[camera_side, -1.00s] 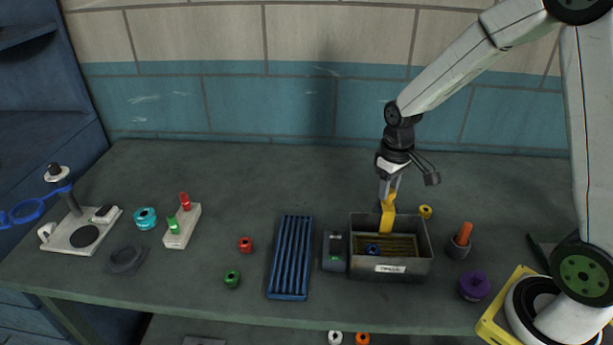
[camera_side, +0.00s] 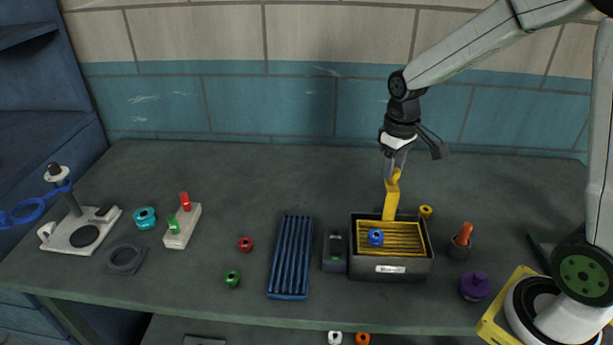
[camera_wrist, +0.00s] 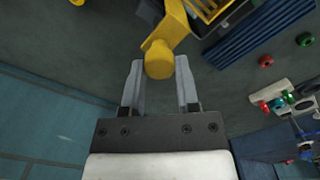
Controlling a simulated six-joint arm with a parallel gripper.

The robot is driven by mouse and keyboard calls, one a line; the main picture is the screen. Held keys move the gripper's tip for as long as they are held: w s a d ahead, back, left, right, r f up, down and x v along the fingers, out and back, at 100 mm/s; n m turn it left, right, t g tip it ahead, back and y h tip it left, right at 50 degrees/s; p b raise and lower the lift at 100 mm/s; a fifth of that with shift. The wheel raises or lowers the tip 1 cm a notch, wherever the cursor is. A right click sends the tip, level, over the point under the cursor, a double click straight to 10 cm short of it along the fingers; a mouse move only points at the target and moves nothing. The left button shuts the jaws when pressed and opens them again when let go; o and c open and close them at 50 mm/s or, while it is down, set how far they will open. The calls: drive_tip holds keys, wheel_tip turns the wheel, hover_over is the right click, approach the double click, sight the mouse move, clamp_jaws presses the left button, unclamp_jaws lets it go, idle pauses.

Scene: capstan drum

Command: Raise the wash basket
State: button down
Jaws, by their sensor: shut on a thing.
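The yellow wash basket (camera_side: 405,243) is a slatted tray with a tall yellow handle (camera_side: 391,198) at its back. Its slatted floor shows near the rim height of the grey wash tank (camera_side: 391,270), within the tank's outline. A blue ring-like part (camera_side: 376,237) rests on the slats. My gripper (camera_side: 395,165) is shut on the top of the handle, above the back of the tank. In the wrist view the handle's rounded yellow end (camera_wrist: 159,60) sits between my two fingers (camera_wrist: 160,84). How far the basket stands clear of the tank floor cannot be told.
A grey box (camera_side: 334,252) adjoins the tank's left side, with a blue ribbed rack (camera_side: 290,257) beyond it. A yellow part (camera_side: 425,211), an orange-topped holder (camera_side: 461,240) and a purple knob (camera_side: 475,286) stand to the right. The bench behind is clear.

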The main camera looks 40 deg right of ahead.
drive_tip(key=shift+w+r, duration=0.1)
drive_tip(key=shift+r, duration=0.2)
drive_tip(key=c, duration=0.7)
unclamp_jaws()
drive_tip(key=shift+c, duration=0.2)
drive_tip(key=o, duration=0.4)
drive_tip(key=shift+f, duration=0.1)
drive_tip(key=shift+r, duration=3.95)
